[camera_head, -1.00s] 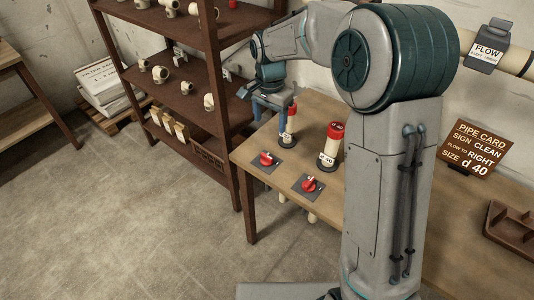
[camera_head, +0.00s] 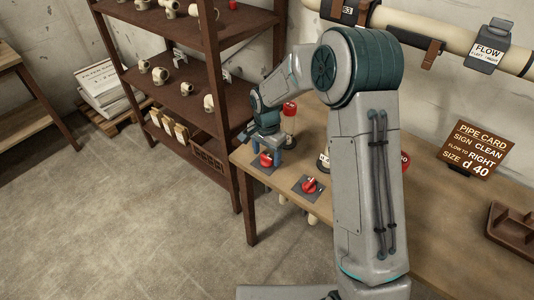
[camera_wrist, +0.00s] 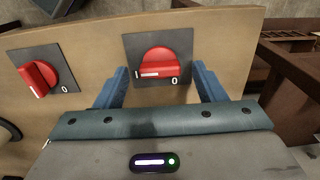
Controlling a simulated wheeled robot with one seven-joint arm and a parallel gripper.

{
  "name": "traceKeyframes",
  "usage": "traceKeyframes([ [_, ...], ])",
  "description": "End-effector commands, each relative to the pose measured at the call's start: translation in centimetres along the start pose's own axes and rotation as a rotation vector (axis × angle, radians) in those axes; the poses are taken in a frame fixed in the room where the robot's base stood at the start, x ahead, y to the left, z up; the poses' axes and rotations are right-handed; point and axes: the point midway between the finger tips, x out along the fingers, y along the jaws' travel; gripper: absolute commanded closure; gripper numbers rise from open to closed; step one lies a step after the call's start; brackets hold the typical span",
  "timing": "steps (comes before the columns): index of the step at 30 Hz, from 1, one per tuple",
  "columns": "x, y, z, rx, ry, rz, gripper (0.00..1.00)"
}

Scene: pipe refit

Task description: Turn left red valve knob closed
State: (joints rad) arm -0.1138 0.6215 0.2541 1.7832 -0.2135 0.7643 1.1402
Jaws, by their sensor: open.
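The left red valve knob (camera_head: 265,160) sits on a dark square plate at the table's left front corner. My gripper (camera_head: 267,152) is open directly over it, fingers pointing down. In the wrist view the knob (camera_wrist: 158,62) lies between and just beyond the two blue fingertips (camera_wrist: 160,75), with no clear contact. Its handle lies crosswise, and its white mark is on the left, by the "I" label; the "0" is at right. The second red knob (camera_head: 310,185) stands to the right on its own plate and also shows in the wrist view (camera_wrist: 38,78).
A red-capped pipe piece (camera_head: 289,112) stands behind the gripper. Another pale piece (camera_head: 323,161) is partly hidden by my arm. A dark wooden shelf (camera_head: 235,130) stands close at left. A pipe card (camera_head: 475,149) and brown tray (camera_head: 511,228) are on the right.

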Motion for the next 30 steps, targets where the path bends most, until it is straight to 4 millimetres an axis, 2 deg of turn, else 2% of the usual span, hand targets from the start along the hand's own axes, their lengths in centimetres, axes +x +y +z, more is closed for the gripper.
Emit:
traceKeyframes([
  [10, 0.48, -0.02, 0.0, -0.001, 0.0, -0.001, 0.36],
  [11, 0.48, -0.01, 0.01, -0.001, 0.0, -0.001, 0.42],
  [15, 0.46, -0.02, 0.01, -0.001, 0.0, -0.001, 0.81],
  [23, 0.45, -0.02, 0.01, -0.012, 0.0, -0.001, 0.81],
  [30, 0.45, -0.03, 0.02, -0.1, 0.0, -0.001, 0.81],
])
